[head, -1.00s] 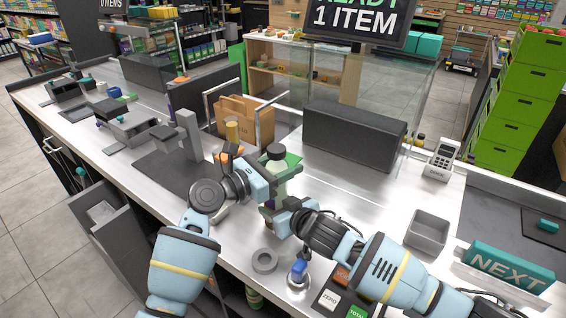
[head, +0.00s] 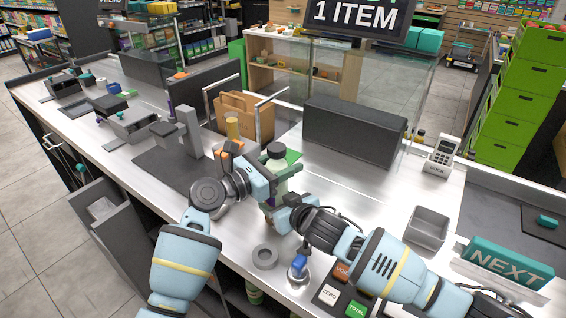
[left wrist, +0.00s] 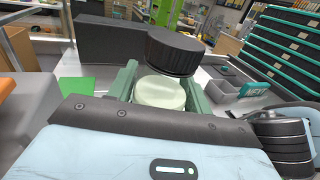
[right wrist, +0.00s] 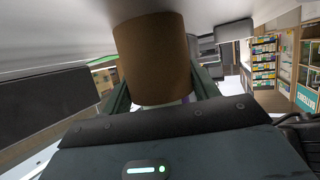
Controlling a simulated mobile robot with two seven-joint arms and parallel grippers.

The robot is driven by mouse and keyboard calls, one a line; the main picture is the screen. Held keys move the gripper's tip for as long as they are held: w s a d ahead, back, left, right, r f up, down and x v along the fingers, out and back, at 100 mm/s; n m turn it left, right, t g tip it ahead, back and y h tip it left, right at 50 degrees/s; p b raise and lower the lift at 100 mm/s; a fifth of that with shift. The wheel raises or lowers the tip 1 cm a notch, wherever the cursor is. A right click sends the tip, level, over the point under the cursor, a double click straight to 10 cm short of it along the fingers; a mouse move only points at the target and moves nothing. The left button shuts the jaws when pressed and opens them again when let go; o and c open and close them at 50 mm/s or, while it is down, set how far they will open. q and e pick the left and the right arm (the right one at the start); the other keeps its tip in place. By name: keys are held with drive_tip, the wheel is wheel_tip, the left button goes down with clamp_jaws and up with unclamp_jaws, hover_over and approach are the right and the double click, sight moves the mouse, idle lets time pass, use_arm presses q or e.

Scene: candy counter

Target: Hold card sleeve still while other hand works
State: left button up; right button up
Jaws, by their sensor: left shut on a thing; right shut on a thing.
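A bottle with a black lid (head: 277,151) and a pale body (head: 281,171) stands near the counter's middle. My left gripper (head: 270,186) is shut on its upper part; the lid (left wrist: 173,50) and pale shoulder (left wrist: 160,93) show between its fingers in the left wrist view. My right gripper (head: 281,213) is lower, just below the left one. The right wrist view shows it shut on a brown cylindrical card sleeve (right wrist: 150,58). In the head view the grippers mostly hide the sleeve. I cannot tell how far the bottle sits inside it.
A brown paper bag (head: 238,110) stands behind left and a long black box (head: 354,131) behind right.

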use_arm(q)
drive_tip(key=shift+f, duration=1.75)
idle(2.8)
drive_tip(key=o, duration=1.1)
drive_tip(key=shift+f, duration=0.15)
wheel_tip(320, 180, up, 2)
drive_tip(key=shift+r, duration=0.1)
drive_tip(key=shift+o, duration=0.3)
